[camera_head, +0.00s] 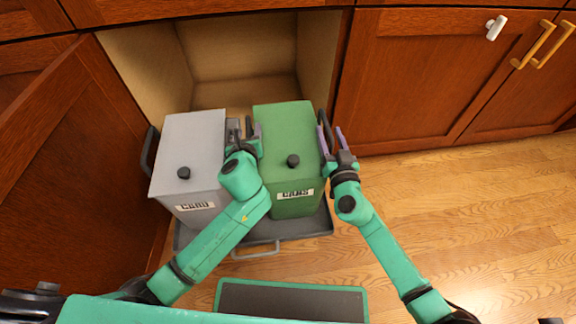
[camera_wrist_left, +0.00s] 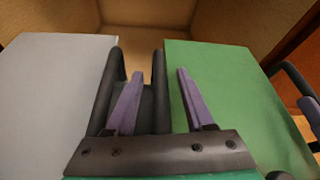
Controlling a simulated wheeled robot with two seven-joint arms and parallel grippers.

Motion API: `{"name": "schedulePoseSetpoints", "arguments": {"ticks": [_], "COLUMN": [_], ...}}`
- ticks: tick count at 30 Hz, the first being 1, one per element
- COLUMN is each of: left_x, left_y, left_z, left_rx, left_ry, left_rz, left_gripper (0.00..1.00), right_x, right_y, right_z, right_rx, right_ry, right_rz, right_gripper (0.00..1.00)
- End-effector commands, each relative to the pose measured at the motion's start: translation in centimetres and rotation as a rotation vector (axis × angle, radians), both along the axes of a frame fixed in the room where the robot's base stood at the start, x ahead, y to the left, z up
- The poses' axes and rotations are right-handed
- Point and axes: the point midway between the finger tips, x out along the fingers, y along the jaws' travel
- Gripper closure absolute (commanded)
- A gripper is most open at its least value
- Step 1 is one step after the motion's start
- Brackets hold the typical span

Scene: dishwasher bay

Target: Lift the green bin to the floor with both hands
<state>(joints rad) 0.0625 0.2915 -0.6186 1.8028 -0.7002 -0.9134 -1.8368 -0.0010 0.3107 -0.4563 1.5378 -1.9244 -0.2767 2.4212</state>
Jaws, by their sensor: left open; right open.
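The green bin (camera_head: 285,147), with a closed lid, a dark knob and a front label, stands upright on a pull-out tray (camera_head: 317,225). My left gripper (camera_head: 251,130) is open in the gap between the green bin and the grey bin. In the left wrist view a dark handle bar (camera_wrist_left: 159,85) shows between its purple fingers (camera_wrist_left: 160,98), beside the green bin's wall (camera_wrist_left: 235,95). My right gripper (camera_head: 333,136) is open at the green bin's right side, by its dark side handle (camera_head: 324,124). Contact is hard to tell on either side.
The grey bin (camera_head: 191,145) stands close on the left, on the same tray. The open cabinet (camera_head: 240,60) lies behind, with a wooden door (camera_head: 65,170) to the left. Wooden floor (camera_head: 480,230) is free on the right.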

Motion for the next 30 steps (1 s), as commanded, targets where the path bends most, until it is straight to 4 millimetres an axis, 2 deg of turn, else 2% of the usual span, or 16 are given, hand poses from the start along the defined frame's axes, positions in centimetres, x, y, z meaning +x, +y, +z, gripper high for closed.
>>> {"name": "schedulePoseSetpoints", "arguments": {"ticks": [6, 7, 10, 11, 30], "left_x": [0.04, 0.03, 0.02, 0.02, -0.01], "left_y": [0.01, 0.01, 0.0, 0.0, -0.06], "left_z": [-0.01, 0.0, 0.0, -0.01, 0.01], "left_rx": [0.0, 0.0, 0.0, 0.0, -0.002], "left_ry": [0.0, 0.0, 0.0, 0.0, -0.001], "left_rz": [0.0, 0.0, 0.0, 0.0, -0.001], "left_gripper": [0.47, 0.54, 0.93, 1.0, 1.0], "right_x": [0.04, 0.03, 0.02, 0.02, -0.01], "right_y": [0.0, 0.0, -0.01, -0.01, 0.05], "right_z": [0.02, 0.01, 0.01, 0.02, 0.02], "right_rx": [0.0, 0.0, 0.0, 0.0, 0.001], "right_ry": [0.0, 0.0, 0.0, -0.001, 0.0], "right_rz": [0.0, 0.0, 0.0, 0.0, 0.001], "right_gripper": [0.47, 0.54, 0.93, 1.0, 1.0]}}
